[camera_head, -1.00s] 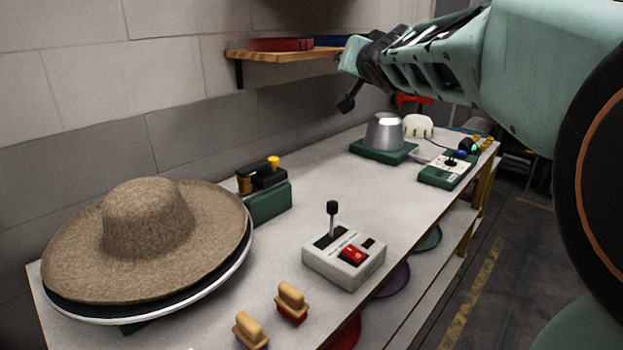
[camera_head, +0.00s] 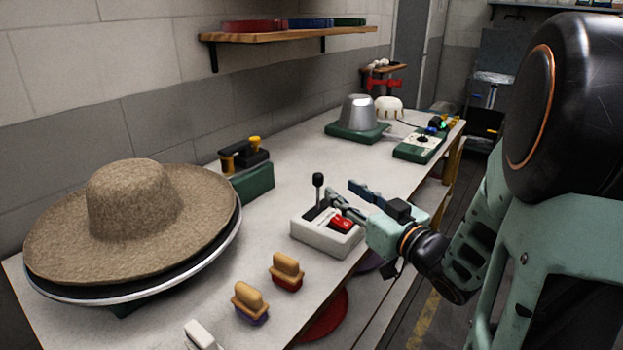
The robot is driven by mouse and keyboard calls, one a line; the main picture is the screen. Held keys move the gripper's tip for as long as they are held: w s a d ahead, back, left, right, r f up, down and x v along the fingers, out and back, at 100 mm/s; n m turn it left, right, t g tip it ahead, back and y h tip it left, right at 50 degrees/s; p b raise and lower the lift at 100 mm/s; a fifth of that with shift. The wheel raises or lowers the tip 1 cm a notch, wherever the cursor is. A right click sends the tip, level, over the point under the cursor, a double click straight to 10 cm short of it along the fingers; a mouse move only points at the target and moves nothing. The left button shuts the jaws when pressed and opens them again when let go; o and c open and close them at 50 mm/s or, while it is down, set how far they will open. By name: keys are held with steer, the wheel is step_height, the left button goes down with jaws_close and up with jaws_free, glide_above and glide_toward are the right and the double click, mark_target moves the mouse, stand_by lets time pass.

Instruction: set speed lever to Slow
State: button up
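A white control box (camera_head: 312,236) stands near the table's front edge. The lever looks apart from the fingertips, though depth is hard to judge. One finger partly hides the box's right side.
Wooden-handled blocks (camera_head: 287,268) sit in front of the box. Farther back are a metal form on a green base (camera_head: 357,116) and a green-sided control box (camera_head: 418,146). The table (camera_head: 285,190) left of the lever is clear.

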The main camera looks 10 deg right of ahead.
mark_target(321, 178)
steer(key=shift+s, duration=0.35)
steer(key=shift+a, duration=0.2)
steer(key=x, duration=1)
steer(key=shift+w+a+b, duration=0.1)
steer(key=shift+w+b, duration=0.2)
steer(key=shift+b, duration=0.05)
jaws_close()
